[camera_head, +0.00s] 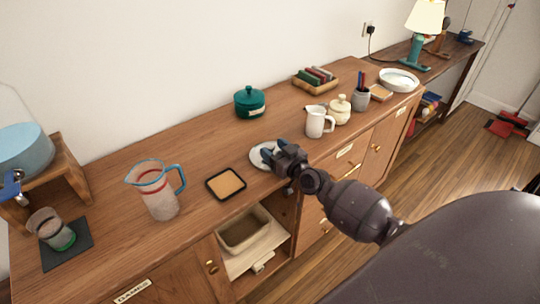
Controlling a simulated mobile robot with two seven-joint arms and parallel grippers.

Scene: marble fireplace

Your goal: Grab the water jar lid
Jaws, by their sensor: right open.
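A clear glass jug (160,196) with a blue rim, blue handle and red band stands on the wooden sideboard at left centre. Its top looks open. My right gripper (272,151) is open over the sideboard's front part, right of the jug. A white round flat thing (257,161) lies under its fingers, partly hidden by them. I cannot tell if this is the lid or a small plate, nor if the fingers touch it. A large blue water container (24,148) sits on a wooden stand at the far left. My left gripper is not in view.
A black-edged square tray (226,184) lies between jug and gripper. A teal lidded pot (250,102), a cream pitcher (316,122) and a cream lidded jar (340,110) stand further back. An open compartment holds a bin (243,232).

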